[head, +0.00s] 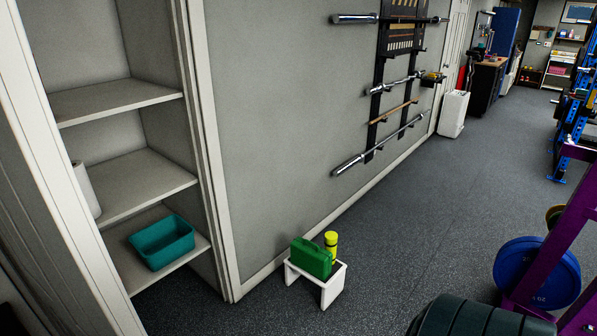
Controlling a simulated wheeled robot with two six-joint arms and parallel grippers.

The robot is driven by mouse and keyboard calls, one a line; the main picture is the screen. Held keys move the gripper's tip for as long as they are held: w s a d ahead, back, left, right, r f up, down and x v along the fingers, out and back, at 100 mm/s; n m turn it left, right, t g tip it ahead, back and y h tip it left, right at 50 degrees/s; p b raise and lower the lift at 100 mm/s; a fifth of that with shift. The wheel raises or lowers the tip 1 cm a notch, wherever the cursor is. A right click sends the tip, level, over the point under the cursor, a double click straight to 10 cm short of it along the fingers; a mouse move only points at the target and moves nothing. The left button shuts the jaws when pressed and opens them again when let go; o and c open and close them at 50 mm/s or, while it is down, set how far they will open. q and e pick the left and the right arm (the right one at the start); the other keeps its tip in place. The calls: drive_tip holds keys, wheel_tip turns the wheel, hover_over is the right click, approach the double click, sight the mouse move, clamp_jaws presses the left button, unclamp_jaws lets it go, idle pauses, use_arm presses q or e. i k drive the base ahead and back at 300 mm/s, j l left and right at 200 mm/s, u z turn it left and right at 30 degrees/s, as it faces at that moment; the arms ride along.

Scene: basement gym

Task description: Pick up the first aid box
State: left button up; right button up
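A green case with a handle on top, which looks like the first aid box (311,258), stands upright on a small white stool (333,287) by the wall. A yellow-green cylinder with a dark band (331,241) stands right beside it on the same stool. No cross or label can be made out on the case from here. Neither of my grippers is in view.
An open shelf unit (140,188) at the left holds a teal bin (162,242) and a white roll (86,190). Barbells hang on the wall rack (385,85). A blue weight plate (537,273) and purple frame (560,240) stand at the right. Floor between is clear.

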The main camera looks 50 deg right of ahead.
sight(305, 255)
drive_tip(key=z, duration=1.7)
drive_tip(key=i+l+u, duration=0.1)
drive_tip(key=i+l, duration=0.4)
drive_tip(key=i+l+u, duration=0.35)
drive_tip(key=i, duration=0.3)
drive_tip(key=i+l+u, duration=0.35)
drive_tip(key=i+l, duration=0.25)
drive_tip(key=i+l+u, duration=0.35)
drive_tip(key=i+l, duration=0.2)
drive_tip(key=l, duration=0.15)
